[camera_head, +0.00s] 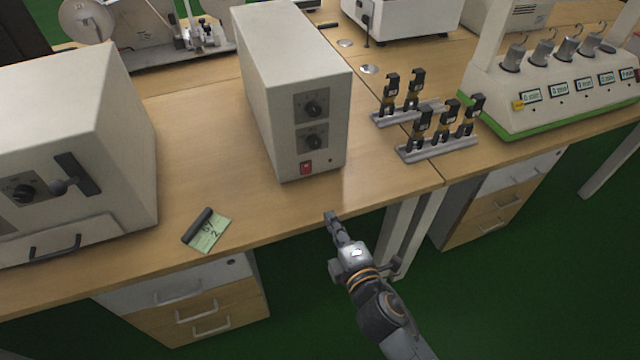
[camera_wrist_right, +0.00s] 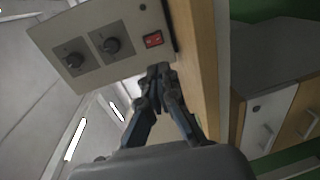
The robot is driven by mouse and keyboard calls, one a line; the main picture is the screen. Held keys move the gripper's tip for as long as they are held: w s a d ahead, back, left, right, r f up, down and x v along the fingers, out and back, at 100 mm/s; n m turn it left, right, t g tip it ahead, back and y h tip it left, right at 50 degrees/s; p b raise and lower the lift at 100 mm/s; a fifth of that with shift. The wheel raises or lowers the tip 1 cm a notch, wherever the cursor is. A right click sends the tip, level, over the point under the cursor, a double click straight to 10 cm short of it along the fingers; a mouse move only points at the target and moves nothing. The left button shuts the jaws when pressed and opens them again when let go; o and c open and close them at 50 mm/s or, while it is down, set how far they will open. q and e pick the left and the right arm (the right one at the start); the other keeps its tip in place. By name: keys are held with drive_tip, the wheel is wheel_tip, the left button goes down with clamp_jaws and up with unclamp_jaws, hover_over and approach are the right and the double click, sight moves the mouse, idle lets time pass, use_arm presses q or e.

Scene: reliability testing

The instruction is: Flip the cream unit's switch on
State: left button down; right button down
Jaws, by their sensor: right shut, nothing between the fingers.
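The cream unit (camera_head: 290,90) is a tall box standing on the wooden bench in the middle of the head view. Its front has two dark knobs and, low on the left, a red rocker switch (camera_head: 305,168). The switch also shows in the right wrist view (camera_wrist_right: 153,40), just beyond the fingertips; which way it is tipped is too small to tell. My right gripper (camera_head: 331,215) is shut and empty, at the bench's front edge, in front of the unit and a little right of the switch. It appears apart from the unit. My left gripper is not in view.
A larger cream box (camera_head: 70,140) with a handle stands at the left. A green card with a dark roll (camera_head: 206,231) lies near the front edge. Racks of black clips (camera_head: 437,148) stand right of the unit. Bench surface is clear directly before the unit.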

drive_tip(key=shift+r, duration=0.1)
approach(308, 173)
drive_tip(key=x, duration=0.7)
drive_tip(key=shift+a, duration=0.1)
idle(0.4)
drive_tip(key=shift+w, duration=0.1)
idle(0.4)
